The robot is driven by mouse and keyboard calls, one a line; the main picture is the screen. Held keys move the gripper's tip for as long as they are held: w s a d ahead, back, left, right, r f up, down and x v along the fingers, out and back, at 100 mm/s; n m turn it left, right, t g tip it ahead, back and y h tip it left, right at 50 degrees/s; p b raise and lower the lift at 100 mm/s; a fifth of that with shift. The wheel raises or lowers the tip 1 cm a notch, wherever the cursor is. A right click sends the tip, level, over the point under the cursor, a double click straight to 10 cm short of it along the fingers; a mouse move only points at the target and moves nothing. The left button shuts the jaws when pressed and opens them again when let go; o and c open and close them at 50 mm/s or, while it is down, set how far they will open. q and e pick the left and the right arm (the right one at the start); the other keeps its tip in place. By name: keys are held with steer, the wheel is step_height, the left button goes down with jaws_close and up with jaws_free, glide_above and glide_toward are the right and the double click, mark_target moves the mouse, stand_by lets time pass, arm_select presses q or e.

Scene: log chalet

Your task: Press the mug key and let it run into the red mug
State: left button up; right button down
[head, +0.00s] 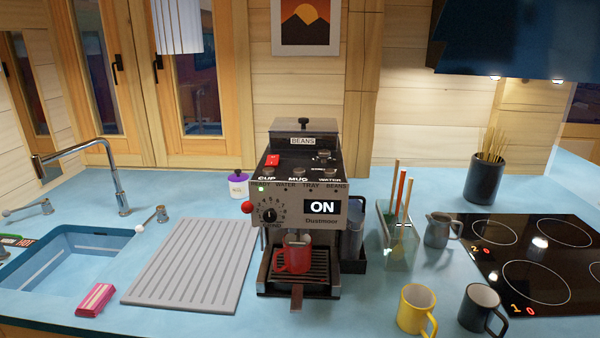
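The coffee machine (300,205) stands on the blue counter. Its display reads ON and a green light glows at the left of its front. The mug key (298,172), labelled MUG, sits in the middle of the top row, between the CUP key (267,171) and the WATER key (330,173). The red mug (294,259) stands on the drip tray (318,279) under the outlet. Its inside is too small to tell whether it holds coffee. Neither of my grippers shows in the head view.
A ribbed drainer (190,265) and a sink (65,262) lie left of the machine. A yellow mug (413,310), a dark mug (477,309) and a grey jug (437,231) stand to the right by the hob (535,240). A pink packet (95,298) lies near the front edge.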

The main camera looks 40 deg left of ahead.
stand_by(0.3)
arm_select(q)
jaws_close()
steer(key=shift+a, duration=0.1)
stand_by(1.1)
